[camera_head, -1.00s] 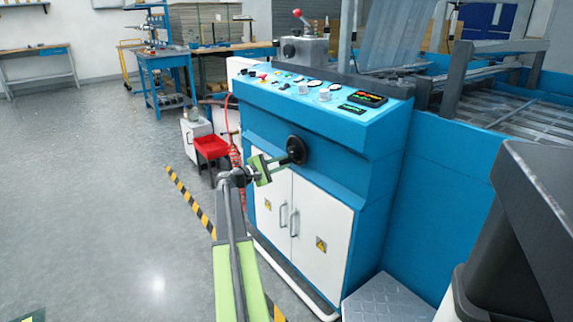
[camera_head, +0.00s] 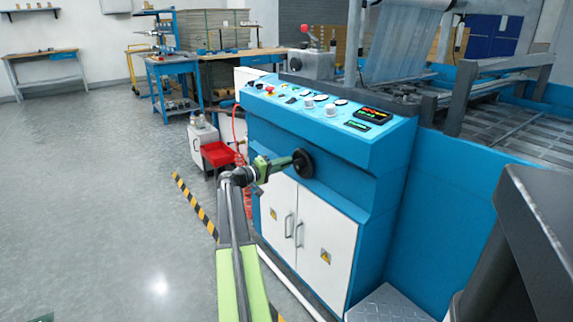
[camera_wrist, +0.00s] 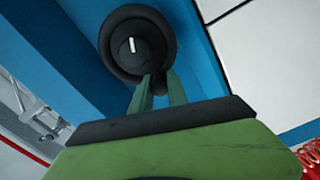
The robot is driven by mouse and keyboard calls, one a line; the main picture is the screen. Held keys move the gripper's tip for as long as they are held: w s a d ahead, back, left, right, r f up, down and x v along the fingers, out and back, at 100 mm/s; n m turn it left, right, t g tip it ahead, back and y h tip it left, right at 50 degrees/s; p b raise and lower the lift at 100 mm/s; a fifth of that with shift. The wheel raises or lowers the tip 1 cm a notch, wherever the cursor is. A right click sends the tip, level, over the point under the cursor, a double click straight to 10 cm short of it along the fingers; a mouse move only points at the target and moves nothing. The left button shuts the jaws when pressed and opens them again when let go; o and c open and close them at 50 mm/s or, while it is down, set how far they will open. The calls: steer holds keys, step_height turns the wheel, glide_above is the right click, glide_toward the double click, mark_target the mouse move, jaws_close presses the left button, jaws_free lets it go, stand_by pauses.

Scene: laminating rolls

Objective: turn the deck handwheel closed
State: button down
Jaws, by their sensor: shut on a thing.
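The deck handwheel (camera_head: 302,163) is a black round wheel on the front of the blue machine cabinet, below its control panel. In the wrist view the handwheel (camera_wrist: 137,46) shows a black rim and a hub with a short white mark, which stands nearly upright. My gripper (camera_head: 291,161) reaches it from the left. In the wrist view my gripper (camera_wrist: 157,84) has its two green fingers at the wheel's lower rim, shut on it. The exact contact between the fingertips is partly hidden by the fingers.
The control panel (camera_head: 328,107) with knobs and gauges lies above the wheel. White cabinet doors (camera_head: 293,228) are below it. A red bin (camera_head: 217,154) and a red coiled hose stand to the left. Open grey floor (camera_head: 95,190) lies left of the striped floor line.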

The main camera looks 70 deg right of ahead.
mark_target(294, 154)
steer(key=m, duration=0.1)
steer(key=r+m+p, duration=0.1)
steer(key=m, duration=0.1)
steer(key=r+m+p, duration=0.1)
steer(key=shift+s+a+r+m, duration=0.15)
steer(key=shift+s+m, duration=0.1)
steer(key=shift+m, duration=0.05)
steer(key=shift+s+a+r+m+p, duration=0.15)
steer(key=shift+r+m+p, duration=0.15)
steer(key=shift+m, duration=0.55)
steer(key=shift+s+a+r+m+p, duration=0.1)
steer(key=shift+r+m+p, duration=0.15)
steer(key=shift+m, duration=0.6)
steer(key=c, duration=1.3)
jaws_free()
steer(key=shift+d, duration=0.1)
steer(key=v, duration=1.7)
steer(key=shift+w+a, duration=0.2)
steer(key=shift+a, duration=0.05)
